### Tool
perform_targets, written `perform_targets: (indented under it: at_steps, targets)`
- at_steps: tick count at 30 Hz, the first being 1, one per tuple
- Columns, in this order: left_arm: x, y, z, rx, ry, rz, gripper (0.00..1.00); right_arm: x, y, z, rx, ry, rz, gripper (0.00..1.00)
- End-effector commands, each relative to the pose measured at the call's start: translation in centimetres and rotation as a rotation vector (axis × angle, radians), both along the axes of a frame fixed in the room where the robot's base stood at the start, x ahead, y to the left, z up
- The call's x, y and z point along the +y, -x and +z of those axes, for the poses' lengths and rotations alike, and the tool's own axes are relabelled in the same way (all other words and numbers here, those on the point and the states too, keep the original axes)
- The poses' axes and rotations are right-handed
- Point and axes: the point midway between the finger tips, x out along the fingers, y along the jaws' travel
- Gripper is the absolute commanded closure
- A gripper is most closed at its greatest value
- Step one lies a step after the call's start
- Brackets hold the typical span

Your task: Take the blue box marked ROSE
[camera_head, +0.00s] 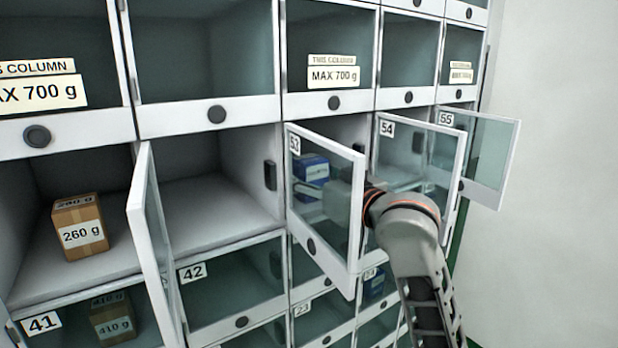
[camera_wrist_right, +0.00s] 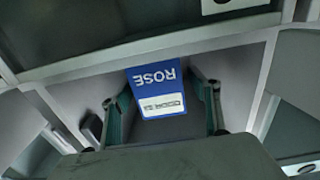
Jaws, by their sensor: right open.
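The blue box marked ROSE (camera_head: 310,169) stands in an open compartment and shows through the glass of the open door 53 (camera_head: 352,155). In the right wrist view the box (camera_wrist_right: 156,76) shows its word ROSE upside down above a white label. My right gripper (camera_head: 330,190) reaches in behind door 53, close to the box. In the wrist view its two open fingers (camera_wrist_right: 165,98) lie left and right of the box, with a gap on each side. The glass partly veils the gripper in the head view. My left gripper is not in view.
Doors 54 (camera_head: 427,150) and 55 (camera_head: 480,160) stand open to the right. Another blue box (camera_head: 374,284) sits behind a lower door. Free room lies by the wall (camera_head: 560,240) at right.

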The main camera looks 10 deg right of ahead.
Motion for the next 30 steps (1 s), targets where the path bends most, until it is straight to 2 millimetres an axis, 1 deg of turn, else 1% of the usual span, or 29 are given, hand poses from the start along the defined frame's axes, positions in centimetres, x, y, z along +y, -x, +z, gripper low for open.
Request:
perform_targets:
  at_steps: [3,8,9,11,12,13,23,28,30]
  targets:
    - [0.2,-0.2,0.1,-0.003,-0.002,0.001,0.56,0.1,-0.3,0.0,-0.001,0.002,0.000,0.39]
    - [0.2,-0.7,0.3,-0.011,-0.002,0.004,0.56,0.1,-0.3,0.0,-0.001,0.002,0.000,0.39]
    - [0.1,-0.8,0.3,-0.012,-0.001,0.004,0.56,0.1,-0.3,0.0,0.000,0.001,-0.001,0.49]
    - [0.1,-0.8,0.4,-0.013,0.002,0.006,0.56,0.1,-0.3,0.0,0.000,0.001,-0.001,0.65]
    - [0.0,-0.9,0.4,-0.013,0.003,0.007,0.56,0.1,-0.3,0.0,0.000,0.001,-0.001,0.75]
    - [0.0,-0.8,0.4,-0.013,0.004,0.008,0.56,0.1,-0.3,0.0,0.000,0.001,-0.001,0.83]
    - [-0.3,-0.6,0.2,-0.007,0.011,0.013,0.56,0.1,-0.3,0.1,-0.001,0.001,-0.001,0.83]
    - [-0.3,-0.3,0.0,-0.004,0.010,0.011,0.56,-0.1,0.1,0.9,-0.004,0.002,-0.001,0.83]
    - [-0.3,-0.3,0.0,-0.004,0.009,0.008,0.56,-0.1,0.1,1.6,-0.004,0.000,-0.001,0.83]
